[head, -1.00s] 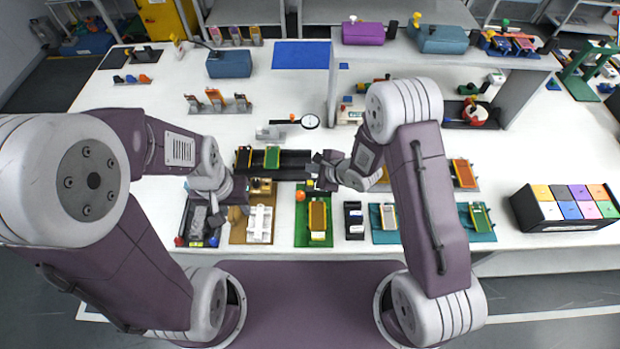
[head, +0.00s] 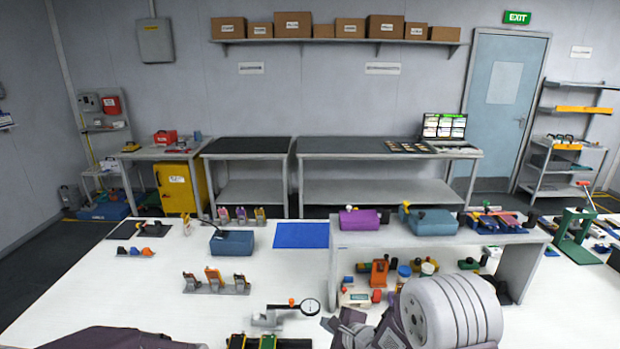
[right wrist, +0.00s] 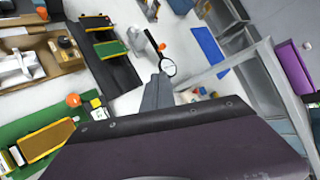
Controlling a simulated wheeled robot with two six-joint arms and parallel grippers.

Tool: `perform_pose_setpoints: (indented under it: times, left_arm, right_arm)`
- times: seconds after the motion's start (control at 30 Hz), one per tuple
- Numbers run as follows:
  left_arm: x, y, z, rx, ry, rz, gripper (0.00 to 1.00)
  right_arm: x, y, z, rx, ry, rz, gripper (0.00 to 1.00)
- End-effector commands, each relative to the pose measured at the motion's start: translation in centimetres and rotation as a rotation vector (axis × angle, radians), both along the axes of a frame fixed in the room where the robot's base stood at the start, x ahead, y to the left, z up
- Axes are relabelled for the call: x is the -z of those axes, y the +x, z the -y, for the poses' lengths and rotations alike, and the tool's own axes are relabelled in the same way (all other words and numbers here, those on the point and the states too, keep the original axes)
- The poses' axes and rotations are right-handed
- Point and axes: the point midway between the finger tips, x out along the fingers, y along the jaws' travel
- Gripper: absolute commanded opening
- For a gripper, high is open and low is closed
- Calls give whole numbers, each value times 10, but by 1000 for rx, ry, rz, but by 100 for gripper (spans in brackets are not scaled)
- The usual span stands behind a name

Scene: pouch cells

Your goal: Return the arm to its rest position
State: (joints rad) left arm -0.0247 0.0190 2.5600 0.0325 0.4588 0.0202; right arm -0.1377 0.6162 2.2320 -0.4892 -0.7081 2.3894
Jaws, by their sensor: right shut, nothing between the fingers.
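My right arm reaches in at the bottom right of the head view. Its gripper (head: 345,325) shows there low in the picture, partly cut by the lower edge. In the right wrist view the fingers (right wrist: 158,95) are shut with nothing between them. They appear above the table, near a round dial gauge (right wrist: 168,67). The gauge also shows in the head view (head: 310,307), left of and beyond the right gripper. Only a purple link of my left arm shows at the bottom left; the left gripper is out of the picture.
A raised shelf (head: 440,238) stands at the right of the white table (head: 90,290), with small bottles and an orange item beneath it. A purple box (head: 360,219) and a teal box (head: 430,221) sit on top. A blue mat (head: 301,235) lies bare.

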Motion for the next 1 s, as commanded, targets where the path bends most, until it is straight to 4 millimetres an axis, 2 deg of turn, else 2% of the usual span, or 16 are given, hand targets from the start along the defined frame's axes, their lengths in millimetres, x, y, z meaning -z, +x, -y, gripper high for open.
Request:
perform_pose_setpoints:
  times: [0.03, 0.13, 0.2, 0.27, 0.33, 0.4, 0.5, 0.6, 0.73, 1.0]
  left_arm:
    - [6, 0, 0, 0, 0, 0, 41]
    - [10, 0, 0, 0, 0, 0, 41]
    - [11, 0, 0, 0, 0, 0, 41]
    - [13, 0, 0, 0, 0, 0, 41]
    - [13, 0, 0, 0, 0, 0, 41]
    - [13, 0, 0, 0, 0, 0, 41]
    - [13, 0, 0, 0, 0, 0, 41]
    - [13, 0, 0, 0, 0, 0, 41]
    - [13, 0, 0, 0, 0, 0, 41]
    - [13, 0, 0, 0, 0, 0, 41]
  right_arm:
    - [-21, 1, 22, 33, -59, 36, 0]
    - [-45, -19, 72, 17, -325, 57, 0]
    - [-46, -45, 98, -60, -524, 25, 0]
    - [-43, -72, 115, -166, -682, -21, 0]
    - [-33, -108, 129, -342, -844, -88, 0]
    - [-21, -147, 135, -573, -966, -156, 0]
    - [0, -199, 134, -937, -1050, -224, 0]
    - [8, -231, 131, -1232, -1078, -219, 0]
    - [10, -244, 131, -1439, -1107, -169, 0]
    - [10, -244, 131, -1481, -1125, -146, 0]
